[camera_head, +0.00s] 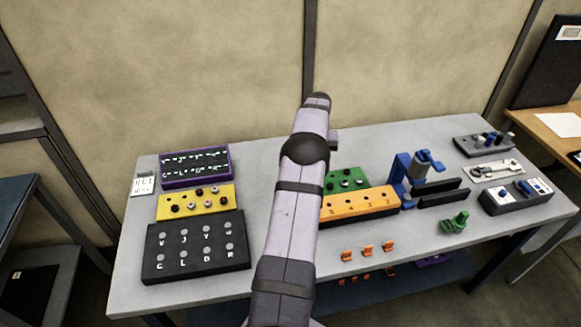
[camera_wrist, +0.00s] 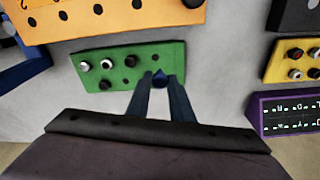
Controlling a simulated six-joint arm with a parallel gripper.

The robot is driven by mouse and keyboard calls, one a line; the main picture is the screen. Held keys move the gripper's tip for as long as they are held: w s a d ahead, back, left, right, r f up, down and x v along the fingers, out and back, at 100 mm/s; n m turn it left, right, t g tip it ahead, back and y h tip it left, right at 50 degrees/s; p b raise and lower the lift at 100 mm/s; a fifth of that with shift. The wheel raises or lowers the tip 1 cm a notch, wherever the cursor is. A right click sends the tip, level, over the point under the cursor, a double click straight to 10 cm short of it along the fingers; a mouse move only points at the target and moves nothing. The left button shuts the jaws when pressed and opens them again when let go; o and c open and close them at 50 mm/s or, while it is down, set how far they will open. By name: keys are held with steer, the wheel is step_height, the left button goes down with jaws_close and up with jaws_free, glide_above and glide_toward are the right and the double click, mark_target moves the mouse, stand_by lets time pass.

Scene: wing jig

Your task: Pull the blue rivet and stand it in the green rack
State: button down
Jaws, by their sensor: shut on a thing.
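The green rack (camera_head: 341,174) is partly hidden by my arm in the head view. In the wrist view the rack (camera_wrist: 118,74) shows whole, with white-headed and dark rivets toward its left and middle. My gripper (camera_wrist: 159,78) is over the rack's right part, shut on the blue rivet (camera_wrist: 159,80). The rivet shows as a small dark blue piece between the fingertips. I cannot tell whether its lower end is in a hole or above the rack. My fingers are hidden behind the arm in the head view.
An orange block (camera_head: 360,204) lies close by the rack. A yellow block (camera_head: 196,203) with several rivets, a purple-framed panel (camera_head: 195,167) and a black lettered block (camera_head: 196,247) stand left. A blue clamp (camera_head: 403,180) stands right. Bare table lies between the yellow block and the rack.

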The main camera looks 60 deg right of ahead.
steer(key=shift+s+d, duration=0.3)
steer(key=shift+s, duration=0.25)
steer(key=shift+f, duration=0.1)
steer(key=shift+f+b, duration=2.3)
steer(key=shift+f, duration=0.8)
steer(key=shift+f, duration=0.1)
steer(key=shift+f+b, duration=0.7)
steer(key=shift+f, duration=0.5)
steer(key=c, duration=1.5)
jaws_free()
